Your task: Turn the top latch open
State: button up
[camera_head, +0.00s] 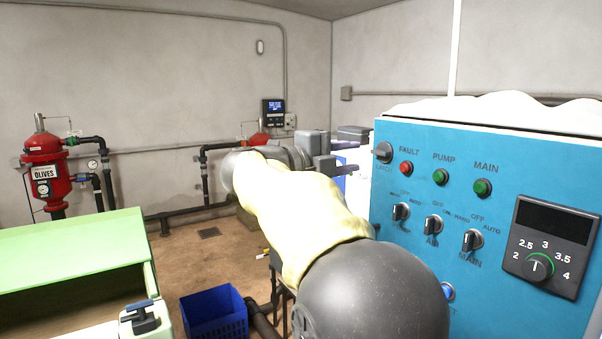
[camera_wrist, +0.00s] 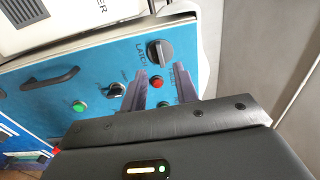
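The top latch (camera_head: 383,152) is a dark grey rotary knob at the upper left corner of the blue panel, with a LATCH label below it. In the wrist view the latch (camera_wrist: 159,52) lies just beyond my fingertips, near the gap between them. Its raised grip bar shows there. My gripper (camera_wrist: 160,71) is open, with both fingers apart and nothing between them. In the head view my gripper (camera_head: 333,164) is left of the latch and apart from it. Whether a fingertip touches the panel cannot be told.
The blue panel (camera_head: 420,273) carries a red fault lamp (camera_head: 406,168), green lamps, several selector knobs and a dial. A dark handle (camera_wrist: 50,78) shows in the wrist view.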

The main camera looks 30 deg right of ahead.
jog(key=a+b, duration=0.3)
jog(key=a, duration=0.8)
jog(key=shift+s+a, duration=0.15)
jog(key=shift+s, duration=0.25)
